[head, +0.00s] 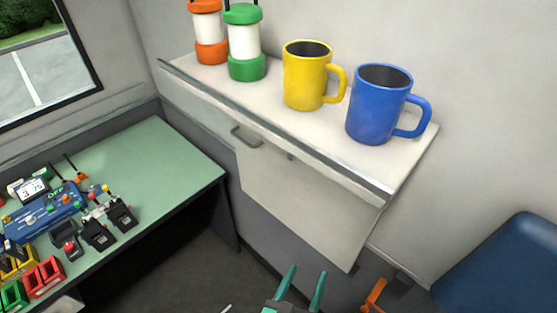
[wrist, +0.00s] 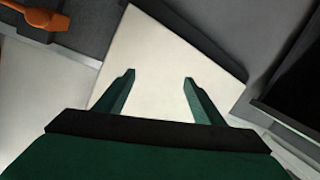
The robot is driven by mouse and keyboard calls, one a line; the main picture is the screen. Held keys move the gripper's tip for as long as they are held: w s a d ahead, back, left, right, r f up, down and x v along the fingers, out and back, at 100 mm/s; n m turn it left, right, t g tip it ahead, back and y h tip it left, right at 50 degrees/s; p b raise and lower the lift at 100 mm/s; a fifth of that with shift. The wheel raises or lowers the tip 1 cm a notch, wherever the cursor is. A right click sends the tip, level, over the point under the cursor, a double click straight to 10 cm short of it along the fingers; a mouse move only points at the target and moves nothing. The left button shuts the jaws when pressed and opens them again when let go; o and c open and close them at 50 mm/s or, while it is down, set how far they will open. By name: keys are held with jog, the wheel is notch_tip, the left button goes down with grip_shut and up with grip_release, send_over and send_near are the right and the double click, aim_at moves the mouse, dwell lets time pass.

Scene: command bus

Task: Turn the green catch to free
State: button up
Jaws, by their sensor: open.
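I see no green catch in either view. My gripper (head: 303,272) is at the bottom of the head view, its two green fingers apart and empty, below the shelf's hanging pale panel (head: 300,205). In the wrist view my gripper (wrist: 159,77) is open in front of a pale panel (wrist: 160,50), with nothing between the fingers. An orange lever-like part (head: 375,294) is right of my gripper in the head view. An orange part (wrist: 35,15) also shows at the top left of the wrist view.
A yellow mug (head: 305,80), a blue mug (head: 372,115), a green lantern (head: 245,45) and an orange lantern (head: 208,35) stand on the shelf (head: 205,80). A green-topped desk (head: 150,155) with radio gear is at left. A blue seat (head: 510,265) is at right.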

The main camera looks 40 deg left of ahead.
jog(key=w+a+r+m+t+h, duration=0.1)
jog(key=w+a+r+m+t, duration=0.15)
jog(key=a+r, duration=0.6)
jog(key=w+a+r+m+t+h, duration=0.1)
jog(key=a+r+t, duration=0.2)
jog(key=a+r, duration=0.55)
jog(key=s+r+m+t+h, duration=0.2)
jog(key=s+r+m+h, duration=0.15)
jog(key=r, duration=0.65)
jog(key=x, duration=1)
jog(key=shift+w+a+f, duration=0.25)
jog(key=shift+w+a, duration=0.15)
jog(key=c, duration=1)
